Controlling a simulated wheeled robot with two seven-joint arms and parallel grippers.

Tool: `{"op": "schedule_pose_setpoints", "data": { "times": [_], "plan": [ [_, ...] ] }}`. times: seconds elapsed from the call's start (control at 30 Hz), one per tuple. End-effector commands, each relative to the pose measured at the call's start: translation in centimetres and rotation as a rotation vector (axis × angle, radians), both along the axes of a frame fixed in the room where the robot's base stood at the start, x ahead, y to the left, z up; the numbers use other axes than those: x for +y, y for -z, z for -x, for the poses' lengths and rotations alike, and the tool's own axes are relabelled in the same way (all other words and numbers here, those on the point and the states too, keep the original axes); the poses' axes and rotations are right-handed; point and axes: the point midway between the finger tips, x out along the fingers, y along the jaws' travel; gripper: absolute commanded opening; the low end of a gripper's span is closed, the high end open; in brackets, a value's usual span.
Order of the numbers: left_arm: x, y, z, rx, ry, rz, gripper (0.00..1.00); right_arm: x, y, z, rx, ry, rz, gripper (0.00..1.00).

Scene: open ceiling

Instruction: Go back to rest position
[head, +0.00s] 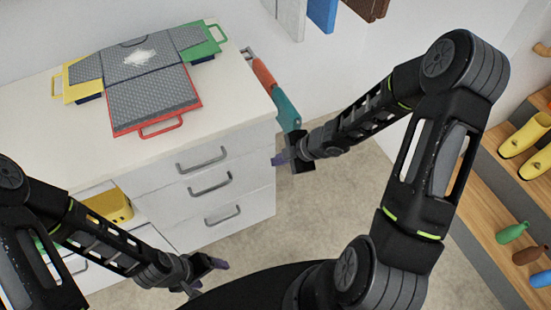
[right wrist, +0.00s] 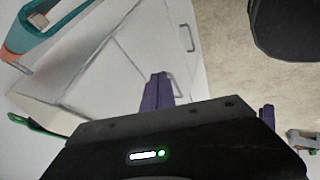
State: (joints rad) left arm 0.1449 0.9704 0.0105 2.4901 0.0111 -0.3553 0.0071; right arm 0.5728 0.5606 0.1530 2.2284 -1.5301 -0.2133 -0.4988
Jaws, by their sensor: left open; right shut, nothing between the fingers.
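My right gripper (head: 279,160) is beside the right end of the white drawer cabinet, below the teal and orange tool. Its purple fingers are together and empty; they also show in the right wrist view (right wrist: 156,92). My left gripper (head: 207,277) is low in front of the cabinet, at the bottom of the head view. It is open, with its purple fingertips apart and nothing between them. Both arms are bent and reach forward.
The white cabinet (head: 235,125) carries grey panelled trays with red (head: 155,131), yellow and green handles. A yellow object (head: 108,206) lies in an open drawer. Wooden shelves (head: 480,190) with boots and bottles stand right.

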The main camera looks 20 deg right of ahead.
Motion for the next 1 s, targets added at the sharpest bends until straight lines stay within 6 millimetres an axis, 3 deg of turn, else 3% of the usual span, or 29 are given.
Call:
{"op": "schedule_pose_setpoints", "data": {
  "times": [0.43,0.57,0.77,0.87,1.0],
  "plan": [
    [0.0,0.0,0.0,0.000,0.001,0.000,0.78,0.0,0.0,0.0,0.002,0.005,-0.003,0.00],
    [0.0,0.0,0.0,0.000,0.001,0.000,0.78,0.1,-0.1,-0.3,0.034,0.095,-0.057,0.00],
    [0.0,0.0,0.0,0.000,0.001,0.000,0.78,1.1,1.0,0.9,0.215,0.482,-0.274,0.00],
    [0.0,0.1,0.0,-0.001,0.001,0.001,0.78,3.4,2.8,2.8,0.380,0.742,-0.410,0.00],
    [0.0,0.1,0.0,-0.001,0.001,0.001,0.78,7.1,6.2,7.5,0.642,1.127,-0.530,0.00]
  ]
}}
